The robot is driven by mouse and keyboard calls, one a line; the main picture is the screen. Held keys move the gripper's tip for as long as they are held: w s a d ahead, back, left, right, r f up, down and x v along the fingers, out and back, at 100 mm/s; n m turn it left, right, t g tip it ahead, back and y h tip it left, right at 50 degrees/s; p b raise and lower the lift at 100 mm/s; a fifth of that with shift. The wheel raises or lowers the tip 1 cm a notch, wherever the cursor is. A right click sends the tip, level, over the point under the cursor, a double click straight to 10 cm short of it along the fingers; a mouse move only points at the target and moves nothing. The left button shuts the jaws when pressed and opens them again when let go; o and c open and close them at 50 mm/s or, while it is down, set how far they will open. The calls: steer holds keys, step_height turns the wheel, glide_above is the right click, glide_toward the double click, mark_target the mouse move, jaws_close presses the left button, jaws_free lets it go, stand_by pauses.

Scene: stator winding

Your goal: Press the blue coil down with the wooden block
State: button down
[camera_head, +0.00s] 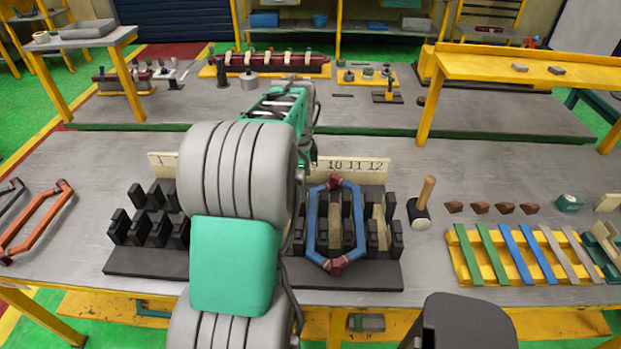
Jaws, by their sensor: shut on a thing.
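The blue coil (312,225) is an elongated hexagonal loop with dark red ends. It sits around black teeth in the right part of the black slotted stator (350,276), near the number board (358,166) marked 10, 11 and 12. Its far end lies near the board and its near end lies over the stator's front. How deep it sits in the slots I cannot tell. My arm reaches up across the middle and covers part of the stator left of the coil. My gripper is hidden behind the arm. I cannot make out the wooden block in this view.
A yellow rack (470,262) with coloured strips stands at the right. An orange coil (38,220) lies at the left. A back bench (340,112) holds fixtures.

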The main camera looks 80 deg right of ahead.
steer(key=s+m, duration=0.2)
steer(key=s, duration=0.1)
steer(key=b, duration=0.6)
glide_above(312, 219)
steer(key=shift+f, duration=4.45)
steer(key=shift+f, duration=0.65)
step_height(312, 219, up, 12)
steer(key=p, duration=0.7)
steer(key=shift+f+p, duration=0.15)
steer(key=shift+p, duration=0.2)
steer(key=shift+w+f, duration=0.1)
